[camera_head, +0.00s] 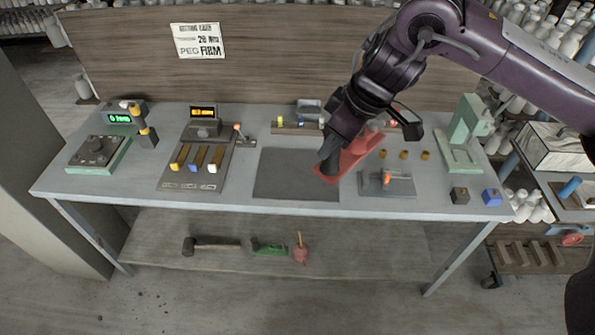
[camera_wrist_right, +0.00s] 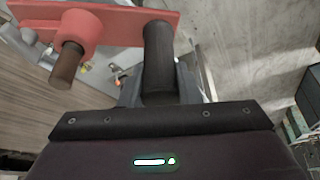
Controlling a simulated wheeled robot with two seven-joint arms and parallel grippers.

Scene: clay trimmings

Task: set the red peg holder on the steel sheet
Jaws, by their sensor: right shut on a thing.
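The red peg holder (camera_head: 362,150) is a red plate held at a slant above the right part of the dark steel sheet (camera_head: 285,175), which lies flat on the bench. My right gripper (camera_head: 330,160) is shut on the holder's dark peg. In the right wrist view the red plate (camera_wrist_right: 125,22) spans the top, with a dark cylinder (camera_wrist_right: 158,60) between my right gripper's fingers (camera_wrist_right: 160,90). A brown peg in a red socket (camera_wrist_right: 72,55) shows at its left. My arm and gripper hide part of the holder in the head view. My left gripper is not in view.
A grey plate with an orange-topped part (camera_head: 387,182) lies just right of the steel sheet. A lever panel (camera_head: 197,165) stands to its left. A green press (camera_head: 465,135) and two small blocks, one dark (camera_head: 459,195) and one blue (camera_head: 491,197), are at the right end.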

